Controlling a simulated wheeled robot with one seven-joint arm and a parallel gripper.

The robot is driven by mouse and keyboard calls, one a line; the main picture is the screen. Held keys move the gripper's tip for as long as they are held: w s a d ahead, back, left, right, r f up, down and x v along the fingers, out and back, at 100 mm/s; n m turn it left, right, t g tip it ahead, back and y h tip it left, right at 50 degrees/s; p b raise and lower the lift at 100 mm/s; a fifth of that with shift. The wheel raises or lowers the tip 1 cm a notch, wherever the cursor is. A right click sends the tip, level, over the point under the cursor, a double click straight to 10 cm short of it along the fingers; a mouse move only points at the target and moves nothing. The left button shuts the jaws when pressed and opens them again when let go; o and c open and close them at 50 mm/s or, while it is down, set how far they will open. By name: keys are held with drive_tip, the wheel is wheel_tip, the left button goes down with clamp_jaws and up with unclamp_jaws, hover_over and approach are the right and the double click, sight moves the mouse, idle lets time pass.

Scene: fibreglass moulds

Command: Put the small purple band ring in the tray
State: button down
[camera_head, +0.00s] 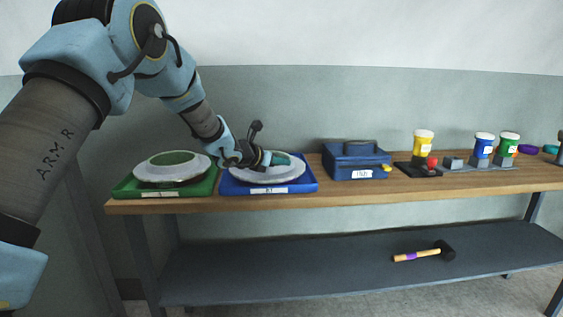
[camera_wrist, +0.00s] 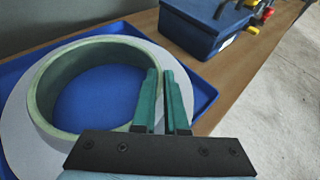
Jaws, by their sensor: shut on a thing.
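My gripper (camera_head: 270,160) is low over the blue tray (camera_head: 308,186), at the right side of the pale ring mould lying in it. In the wrist view its teal fingers (camera_wrist: 165,105) are close together at the right wall of the light green ring (camera_wrist: 45,95), which has a wide grey-white flange. The gripper is shut on this ring's wall; the grip point is partly hidden by the fingers. A small purple ring-like thing (camera_head: 527,149) lies at the far right of the bench, apart from my gripper.
A green tray (camera_head: 125,190) with another pale flanged mould (camera_head: 172,166) stands left. A blue box (camera_head: 355,162) stands right, then yellow (camera_head: 423,143), blue (camera_head: 483,146) and green (camera_head: 508,145) jars. A teal ring-like thing (camera_head: 550,149) is at far right. A mallet (camera_head: 425,254) lies on the lower shelf.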

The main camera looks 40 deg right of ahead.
drive_tip(key=c, duration=0.9)
unclamp_jaws()
drive_tip(key=shift+c, duration=0.2)
drive_tip(key=b+v, duration=0.2)
drive_tip(key=v, duration=1)
drive_tip(key=shift+b, duration=0.35)
drive_tip(key=shift+r, duration=0.1)
